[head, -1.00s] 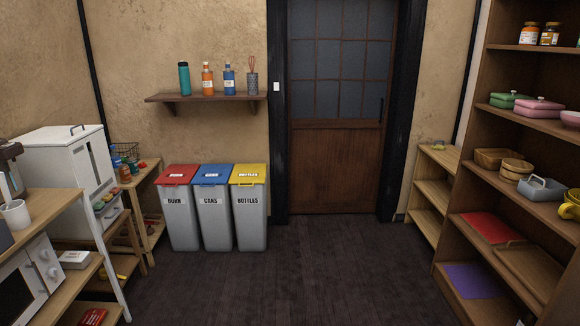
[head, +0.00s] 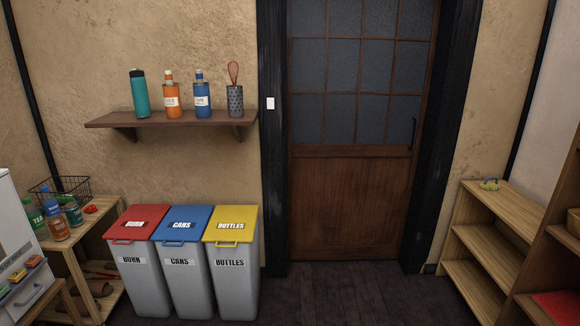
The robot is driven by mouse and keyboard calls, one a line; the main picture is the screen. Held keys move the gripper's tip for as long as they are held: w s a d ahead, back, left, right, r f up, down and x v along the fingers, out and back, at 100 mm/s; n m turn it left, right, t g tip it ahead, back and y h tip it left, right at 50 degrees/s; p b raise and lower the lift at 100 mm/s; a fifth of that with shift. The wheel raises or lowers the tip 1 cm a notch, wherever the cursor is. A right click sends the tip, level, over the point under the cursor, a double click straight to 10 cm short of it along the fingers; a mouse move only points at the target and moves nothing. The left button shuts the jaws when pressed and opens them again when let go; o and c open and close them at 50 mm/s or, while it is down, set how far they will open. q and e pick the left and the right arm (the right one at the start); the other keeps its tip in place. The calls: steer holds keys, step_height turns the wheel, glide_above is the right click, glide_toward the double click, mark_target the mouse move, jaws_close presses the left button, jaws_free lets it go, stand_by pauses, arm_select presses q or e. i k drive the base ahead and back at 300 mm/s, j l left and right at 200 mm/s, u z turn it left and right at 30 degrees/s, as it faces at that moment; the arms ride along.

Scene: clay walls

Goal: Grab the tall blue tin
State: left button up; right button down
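I cannot surely pick out a tall blue tin. On the low wooden stand at the left, a group of small containers stands close together: a green one marked TEA (head: 34,218), a dark blue one (head: 73,213) with a reddish top, and a brown one (head: 58,231). Another blue shape is partly hidden behind them. A blue bottle (head: 203,99) with a white label stands upright on the wall shelf (head: 185,118), between an orange bottle (head: 171,100) and a grey utensil holder (head: 235,101). Neither of my grippers is in view.
Red (head: 127,222), blue (head: 181,221) and yellow (head: 231,223) lidded bins stand below the wall shelf. A teal flask (head: 140,96) is at the shelf's left. A wire basket (head: 70,185) sits on the left stand. Dark floor (head: 350,300) is clear before the door (head: 345,200).

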mark_target(201, 92)
steer(key=i, duration=1)
steer(key=i+u, duration=0.1)
steer(key=i, duration=0.9)
steer(key=l, duration=0.1)
